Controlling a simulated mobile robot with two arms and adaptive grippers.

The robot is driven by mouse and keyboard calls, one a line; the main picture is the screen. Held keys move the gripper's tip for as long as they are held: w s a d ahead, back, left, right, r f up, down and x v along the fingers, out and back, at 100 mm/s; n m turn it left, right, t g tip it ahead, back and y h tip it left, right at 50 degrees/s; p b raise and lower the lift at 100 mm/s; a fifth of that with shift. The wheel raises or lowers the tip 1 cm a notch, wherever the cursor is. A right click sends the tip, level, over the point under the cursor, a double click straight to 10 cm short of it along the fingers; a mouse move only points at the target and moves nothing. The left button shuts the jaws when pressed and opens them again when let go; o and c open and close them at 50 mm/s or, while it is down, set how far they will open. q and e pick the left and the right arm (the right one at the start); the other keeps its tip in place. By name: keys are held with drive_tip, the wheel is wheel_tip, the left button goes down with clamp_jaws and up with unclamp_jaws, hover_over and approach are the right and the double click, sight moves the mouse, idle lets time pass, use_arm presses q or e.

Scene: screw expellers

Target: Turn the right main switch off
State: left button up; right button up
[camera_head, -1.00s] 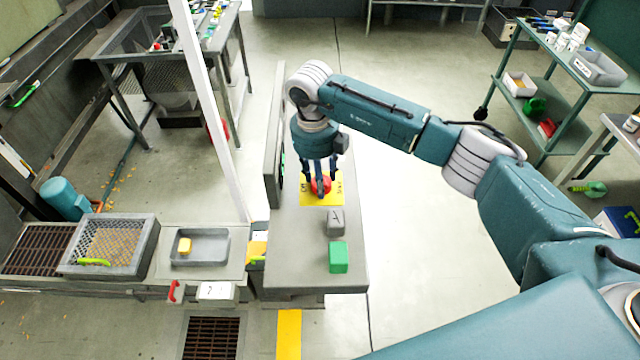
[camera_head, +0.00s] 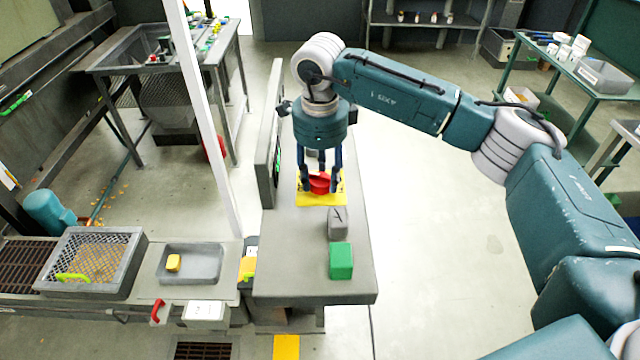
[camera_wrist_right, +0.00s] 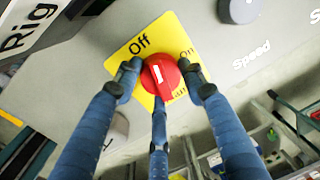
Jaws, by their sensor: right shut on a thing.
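The right main switch is a red round knob (camera_head: 319,184) on a yellow plate (camera_head: 337,198) on the grey console. In the right wrist view the knob (camera_wrist_right: 154,82) bears a white mark, near upright in the picture. "Off" stands up-left of it and "On" right; a third label is partly hidden. I cannot tell exactly which label the mark points at. My right gripper (camera_head: 320,180) comes from above, its three blue fingers shut around the knob. It also shows in the right wrist view (camera_wrist_right: 163,77). My left gripper is out of view.
A grey knob block (camera_head: 338,224) and a green block (camera_head: 341,261) stand in front of the switch on the console (camera_head: 300,275). An upright panel (camera_head: 268,140) rises close left of the gripper. A white post (camera_head: 205,120) stands further left. Open floor lies right of the console.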

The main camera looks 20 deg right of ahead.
sight(323, 183)
drive_tip(key=shift+d+n+b, duration=0.15)
drive_tip(key=shift+n+b, duration=0.8)
drive_tip(key=shift+n, duration=0.75)
drive_tip(key=o, duration=1.2)
drive_tip(key=shift+c, duration=0.2)
wheel_tip(323, 183, up, 12)
drive_tip(key=s, duration=0.1)
